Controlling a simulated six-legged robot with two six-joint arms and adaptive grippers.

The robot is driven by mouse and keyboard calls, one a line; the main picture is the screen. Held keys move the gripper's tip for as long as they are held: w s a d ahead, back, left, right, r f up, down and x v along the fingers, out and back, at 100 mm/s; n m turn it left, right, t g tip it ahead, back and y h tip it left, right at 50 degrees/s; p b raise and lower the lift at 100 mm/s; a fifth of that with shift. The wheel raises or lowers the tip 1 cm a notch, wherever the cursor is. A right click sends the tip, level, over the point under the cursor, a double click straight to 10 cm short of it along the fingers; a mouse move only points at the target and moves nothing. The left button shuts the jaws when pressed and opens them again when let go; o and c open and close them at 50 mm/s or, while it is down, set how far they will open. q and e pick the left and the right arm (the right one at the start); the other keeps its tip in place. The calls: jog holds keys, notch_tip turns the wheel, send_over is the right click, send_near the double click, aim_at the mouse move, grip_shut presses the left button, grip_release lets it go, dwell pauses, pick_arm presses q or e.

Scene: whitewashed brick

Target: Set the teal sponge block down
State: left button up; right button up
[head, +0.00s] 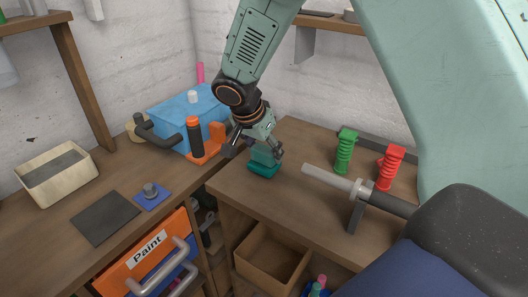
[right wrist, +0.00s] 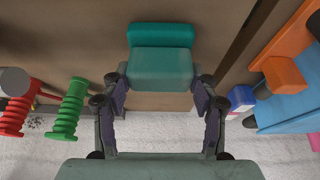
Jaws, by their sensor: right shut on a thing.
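The teal sponge block (head: 264,169) is at the left end of the right-hand wooden bench, near its front corner. It has a darker teal base and a paler teal upper part. My right gripper (head: 253,150) points down with its fingers on either side of the paler part. In the right wrist view the sponge block (right wrist: 160,68) sits between the fingertips, with its darker part (right wrist: 160,35) beyond them. The base looks to be at the bench top; whether it touches I cannot tell. My left gripper is not in view.
Left of the sponge are an orange holder (head: 207,145) and a blue box (head: 187,112). An open wooden bin (head: 268,255) is below. Bare bench (head: 290,200) lies in front.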

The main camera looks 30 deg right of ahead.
jog(key=shift+f, duration=0.35)
jog(key=shift+w+d+f, duration=0.1)
jog(key=shift+w+f, duration=0.05)
jog(key=shift+w, duration=0.2)
jog(key=shift+f, duration=0.1)
jog(key=o, duration=0.9)
jog(key=shift+s, duration=0.25)
jog(key=shift+c, duration=0.2)
jog(key=shift+o, duration=1.2)
jog(key=shift+w, duration=0.2)
